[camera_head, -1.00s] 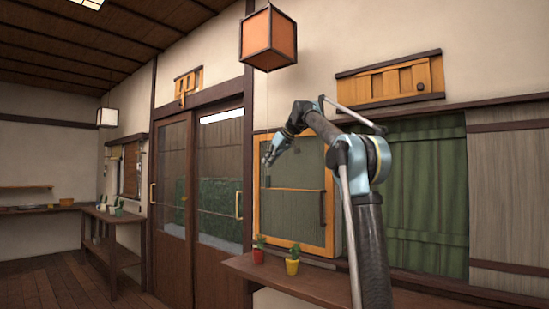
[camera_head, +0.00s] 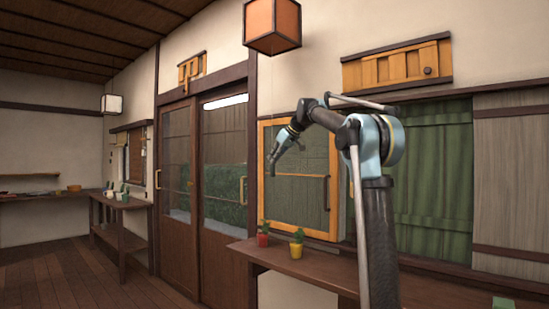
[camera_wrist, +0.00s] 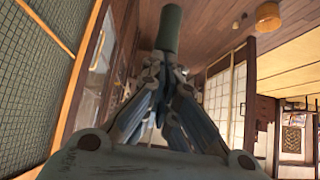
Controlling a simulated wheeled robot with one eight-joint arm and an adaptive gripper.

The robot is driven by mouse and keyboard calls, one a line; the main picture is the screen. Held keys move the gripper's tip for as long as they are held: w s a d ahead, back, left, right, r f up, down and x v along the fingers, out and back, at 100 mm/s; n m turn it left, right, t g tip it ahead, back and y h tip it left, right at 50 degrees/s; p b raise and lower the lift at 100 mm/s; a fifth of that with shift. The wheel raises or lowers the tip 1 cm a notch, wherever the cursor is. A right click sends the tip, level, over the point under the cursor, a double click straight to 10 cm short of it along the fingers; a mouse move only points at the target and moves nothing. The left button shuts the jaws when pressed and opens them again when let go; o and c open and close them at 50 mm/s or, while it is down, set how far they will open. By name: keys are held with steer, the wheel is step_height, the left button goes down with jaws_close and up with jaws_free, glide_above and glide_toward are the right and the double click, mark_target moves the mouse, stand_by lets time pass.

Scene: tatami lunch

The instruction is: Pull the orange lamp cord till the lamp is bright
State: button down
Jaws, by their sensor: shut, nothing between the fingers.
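The orange lamp (camera_head: 272,25), a box with a dark frame, hangs at the top of the head view, its top cut off. Its face is a dull orange, and I cannot tell if it is lit. I cannot make out its cord in the head view now. My gripper (camera_head: 271,171) is below the lamp, pointing down, in front of the wood-framed window. In the wrist view, my gripper (camera_wrist: 167,64) is shut and empty. A dark green cylinder (camera_wrist: 168,28) shows at the fingertips; I cannot tell if they touch it or if it belongs to the cord.
A red pot (camera_head: 263,240) and a yellow pot (camera_head: 296,250) with plants stand on a wooden shelf (camera_head: 330,265) below the gripper. The wood-framed window (camera_head: 310,180) is behind my arm. A white lamp (camera_head: 112,104) hangs far left. The floor at lower left is clear.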

steer(key=shift+s+f, duration=0.1)
steer(key=shift+f, duration=1)
steer(key=shift+r, duration=0.1)
steer(key=shift+r, duration=0.25)
step_height(320, 180, up, 4)
steer(key=shift+f, duration=0.1)
steer(key=v, duration=0.9)
steer(key=shift+d, duration=0.3)
steer(key=shift+s, duration=0.1)
steer(key=s+d+f+m+g+h, duration=0.1)
steer(key=s+d+f, duration=0.6)
steer(key=s+f, duration=0.9)
steer(key=s+d+f+m+g+h, duration=0.1)
steer(key=s+d+f+m+h, duration=0.2)
steer(key=s+f, duration=1.3)
steer(key=s+d+f+m+g+h, duration=0.1)
steer(key=s+d+f+m+h, duration=0.2)
steer(key=f, duration=2.5)
steer(key=s+d+m, duration=0.3)
steer(key=s+d, duration=0.5)
steer(key=s, duration=0.5)
steer(key=shift+d, duration=0.2)
